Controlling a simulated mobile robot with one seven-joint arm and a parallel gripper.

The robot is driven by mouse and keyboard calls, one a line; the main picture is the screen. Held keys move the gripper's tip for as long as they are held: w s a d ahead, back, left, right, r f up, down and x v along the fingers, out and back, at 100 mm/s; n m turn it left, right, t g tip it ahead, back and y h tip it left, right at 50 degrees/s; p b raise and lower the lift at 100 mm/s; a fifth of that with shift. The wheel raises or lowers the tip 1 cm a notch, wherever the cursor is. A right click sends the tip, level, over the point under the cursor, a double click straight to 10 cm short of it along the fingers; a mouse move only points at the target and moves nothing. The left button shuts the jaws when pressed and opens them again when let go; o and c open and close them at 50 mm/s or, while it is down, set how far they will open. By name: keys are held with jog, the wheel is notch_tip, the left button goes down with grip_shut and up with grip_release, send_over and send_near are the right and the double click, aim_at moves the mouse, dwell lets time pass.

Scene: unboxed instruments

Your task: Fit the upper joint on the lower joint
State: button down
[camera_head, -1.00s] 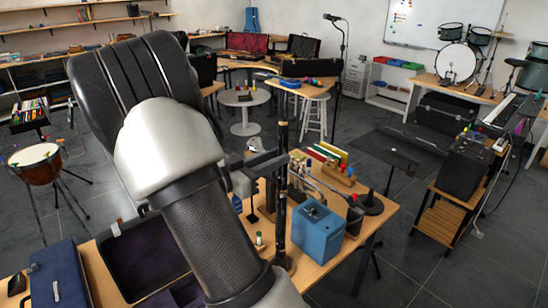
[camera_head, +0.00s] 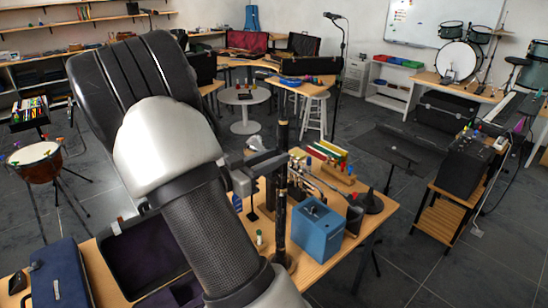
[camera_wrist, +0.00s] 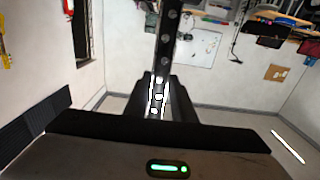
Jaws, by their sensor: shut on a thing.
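The upper joint (camera_head: 282,136) is a dark, slim tube standing upright in the head view. My gripper (camera_head: 269,160) is shut around it, with my arm hiding part of the area to the left. In the wrist view the upper joint (camera_wrist: 167,35) shows round silvery fittings and runs down between the fingers (camera_wrist: 158,106). The lower joint (camera_head: 280,222) stands upright directly below, roughly in line, on a dark round base (camera_head: 285,262). Whether the two joints are seated together or only touching cannot be told.
A blue box (camera_head: 314,228) stands close to the right of the lower joint on the wooden table (camera_head: 341,262). An open case (camera_head: 145,245) lies left, beyond my arm.

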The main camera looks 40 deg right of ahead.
jog(key=shift+s+a+f+b, duration=0.1)
jog(key=shift+f+b, duration=0.3)
jog(key=shift+f, duration=0.4)
dwell(0.4)
jog(key=c, duration=1.4)
grip_release()
jog(key=shift+c, duration=0.3)
jog(key=shift+r, duration=0.1)
jog(key=shift+a+p, duration=0.55)
jog(key=shift+a, duration=2.4)
jog(key=shift+r, duration=0.1)
